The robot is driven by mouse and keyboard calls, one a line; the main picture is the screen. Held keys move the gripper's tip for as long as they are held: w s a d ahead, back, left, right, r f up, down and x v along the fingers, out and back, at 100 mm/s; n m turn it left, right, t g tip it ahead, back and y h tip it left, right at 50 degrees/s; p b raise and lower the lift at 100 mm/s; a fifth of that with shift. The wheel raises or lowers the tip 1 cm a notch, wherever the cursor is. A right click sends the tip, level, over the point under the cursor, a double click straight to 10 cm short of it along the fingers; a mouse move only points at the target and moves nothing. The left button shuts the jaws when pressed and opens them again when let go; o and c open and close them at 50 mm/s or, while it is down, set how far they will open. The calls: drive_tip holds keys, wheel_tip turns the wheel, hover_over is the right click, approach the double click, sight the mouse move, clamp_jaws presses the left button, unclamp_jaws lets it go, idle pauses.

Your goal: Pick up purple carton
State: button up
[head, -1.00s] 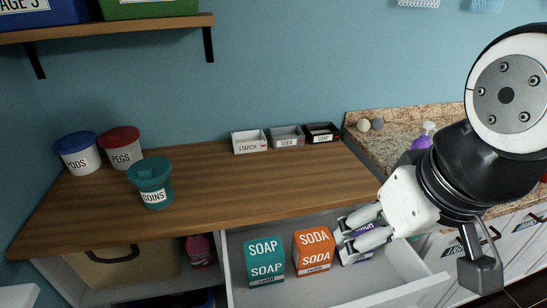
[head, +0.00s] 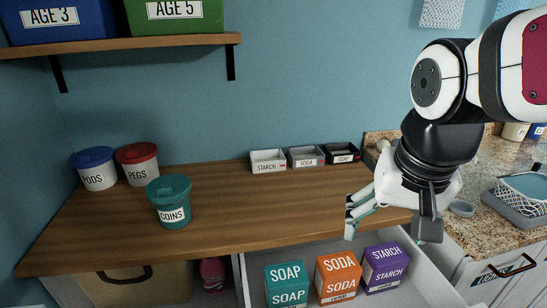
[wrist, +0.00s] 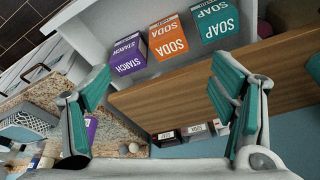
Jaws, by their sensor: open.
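The purple carton (head: 384,268), labelled STARCH, stands upright in the open drawer, to the right of the orange SODA carton (head: 338,277). The purple carton also shows in the wrist view (wrist: 128,55), at the top, beyond my fingers. My gripper (head: 352,215) is above and to the left of the purple carton, near the front edge of the wooden counter. It is open and empty, and its two fingers are spread wide in the wrist view (wrist: 165,95). Nothing touches the purple carton from my gripper.
A teal SOAP carton (head: 287,285) stands left of the orange one in the drawer (head: 425,275). On the wooden counter (head: 250,205) are tubs, including a teal COINS tub (head: 171,202), and small trays at the back. A granite counter (head: 500,165) lies to the right.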

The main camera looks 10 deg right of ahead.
drive_tip(key=w+d+f+m+g+b, duration=0.2)
drive_tip(key=w+d+f+m, duration=0.45)
drive_tip(key=w, duration=0.25)
drive_tip(key=m+g+b, duration=0.1)
drive_tip(key=m+b, duration=0.1)
drive_tip(key=m, duration=0.4)
hover_over(387, 252)
drive_tip(key=shift+y, duration=0.4)
wheel_tip(387, 252, down, 11)
drive_tip(key=shift+s+a, duration=0.1)
drive_tip(key=shift+a, duration=0.05)
drive_tip(key=shift+f+m, duration=0.25)
drive_tip(key=shift+f, duration=0.05)
wheel_tip(387, 252, down, 13)
drive_tip(key=shift+f+b, duration=0.2)
drive_tip(key=shift+b, duration=0.35)
drive_tip(key=shift+c, duration=0.3)
drive_tip(key=c, duration=1.6)
wheel_tip(387, 252, up, 9)
drive_tip(key=shift+f+p, duration=0.2)
drive_tip(key=shift+p, duration=0.25)
drive_tip(key=shift+r, duration=0.85)
